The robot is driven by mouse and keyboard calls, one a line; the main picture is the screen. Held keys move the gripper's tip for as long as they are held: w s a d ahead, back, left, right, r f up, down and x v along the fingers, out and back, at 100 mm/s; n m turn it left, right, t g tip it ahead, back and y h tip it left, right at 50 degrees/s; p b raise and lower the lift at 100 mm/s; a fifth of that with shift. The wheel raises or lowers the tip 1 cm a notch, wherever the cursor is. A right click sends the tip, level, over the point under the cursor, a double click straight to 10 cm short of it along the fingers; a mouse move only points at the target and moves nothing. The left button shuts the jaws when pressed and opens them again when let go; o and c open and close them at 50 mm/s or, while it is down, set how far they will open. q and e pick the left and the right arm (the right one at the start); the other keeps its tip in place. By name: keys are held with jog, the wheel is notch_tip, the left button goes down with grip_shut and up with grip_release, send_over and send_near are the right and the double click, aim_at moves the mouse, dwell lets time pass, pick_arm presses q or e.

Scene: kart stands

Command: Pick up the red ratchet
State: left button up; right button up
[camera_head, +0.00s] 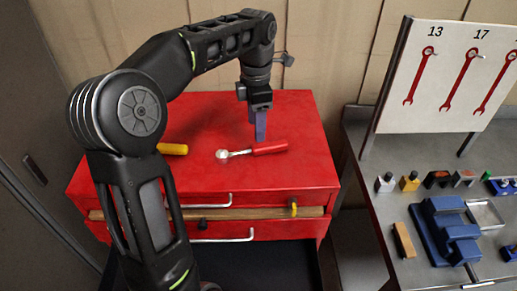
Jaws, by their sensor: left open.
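The red ratchet (268,147) lies on top of the red tool cabinet (310,182), with its silver round head to the left and its red handle to the right. My left gripper (259,128) points down just behind the handle's left part. Its fingers look close to the ratchet, and I cannot tell whether they touch it. The gripper is open, with nothing seen held in it. My right gripper is not in view.
A yellow-handled tool (173,149) lies on the cabinet's left, partly behind my left arm. A grey workbench (380,225) at the right holds a blue vise (448,228) and small tools. A white board (450,100) with red wrenches stands behind it.

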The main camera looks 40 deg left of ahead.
aim_at(257, 146)
pick_arm(q)
jog(key=shift+f+b, duration=0.8)
jog(key=shift+f, duration=0.4)
jog(key=shift+f, duration=0.15)
jog(key=f, duration=0.1)
jog(key=f+b, duration=0.2)
jog(key=shift+w+a+f, duration=0.1)
jog(key=shift+w, duration=0.15)
jog(key=shift+f+p, duration=0.35)
jog(key=shift+p, duration=0.05)
jog(key=shift+f, duration=0.45)
jog(key=shift+c, duration=0.4)
grip_shut()
